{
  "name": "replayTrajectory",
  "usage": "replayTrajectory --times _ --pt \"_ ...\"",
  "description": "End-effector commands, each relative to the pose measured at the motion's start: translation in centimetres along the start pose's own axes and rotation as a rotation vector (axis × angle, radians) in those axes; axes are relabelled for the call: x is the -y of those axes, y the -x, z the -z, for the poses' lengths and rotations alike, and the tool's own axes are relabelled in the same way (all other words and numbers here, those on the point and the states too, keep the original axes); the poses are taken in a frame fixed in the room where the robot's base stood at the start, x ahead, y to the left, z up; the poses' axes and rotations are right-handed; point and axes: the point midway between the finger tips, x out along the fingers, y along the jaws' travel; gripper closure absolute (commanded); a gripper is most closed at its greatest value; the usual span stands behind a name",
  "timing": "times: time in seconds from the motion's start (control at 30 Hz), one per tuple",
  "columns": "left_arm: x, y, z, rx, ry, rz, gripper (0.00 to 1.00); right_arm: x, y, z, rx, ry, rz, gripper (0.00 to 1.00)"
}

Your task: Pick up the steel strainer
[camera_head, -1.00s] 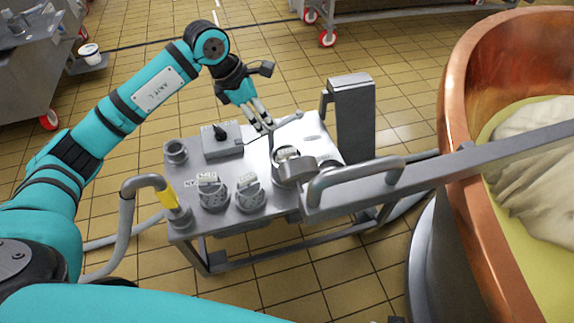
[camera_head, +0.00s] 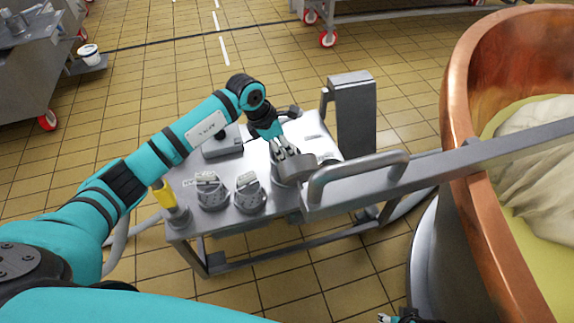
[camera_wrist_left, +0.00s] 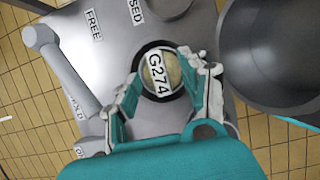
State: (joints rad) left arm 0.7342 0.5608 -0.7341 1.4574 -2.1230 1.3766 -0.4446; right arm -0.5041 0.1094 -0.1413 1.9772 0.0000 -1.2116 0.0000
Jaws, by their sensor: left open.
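A round steel piece (camera_head: 296,164), possibly the steel strainer, is at the near right of the steel table (camera_head: 257,152); I see no mesh to confirm it. My left gripper (camera_head: 290,153) is open and points down right behind it, its fingertips partly hidden. In the left wrist view, my left gripper's open fingers (camera_wrist_left: 165,82) lie on either side of a small round item (camera_wrist_left: 160,72) with a label reading G274. I cannot tell whether they touch it. A wide grey round vessel (camera_wrist_left: 275,60) fills the right of that view. A bit of my right gripper (camera_head: 385,318) shows at the bottom edge.
Two round grey fittings (camera_head: 211,191) and (camera_head: 250,193) stand at the table's front. A grey box (camera_head: 222,146) is behind, and a steel post (camera_head: 352,120) stands right. A steel bar (camera_head: 450,168) runs over to the copper vat (camera_head: 455,85).

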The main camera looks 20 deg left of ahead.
Motion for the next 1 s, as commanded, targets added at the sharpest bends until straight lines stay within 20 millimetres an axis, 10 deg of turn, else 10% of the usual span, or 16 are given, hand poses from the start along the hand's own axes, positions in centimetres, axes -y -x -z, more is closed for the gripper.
replayTrajectory --times 0.43,0.77,1.0 --pt "-0.1 -2.3 0.0 0.001 0.000 -0.001 0.56 -0.1 1.3 0.4 -0.005 -0.001 -0.001 0.66" --pt "-0.1 -2.3 0.0 0.000 0.000 -0.001 0.99 0.0 1.3 0.4 -0.005 -0.001 -0.001 0.66" --pt "-0.1 -2.2 -0.1 0.001 0.000 -0.002 1.00 0.0 1.3 0.4 -0.006 -0.001 -0.001 0.66"
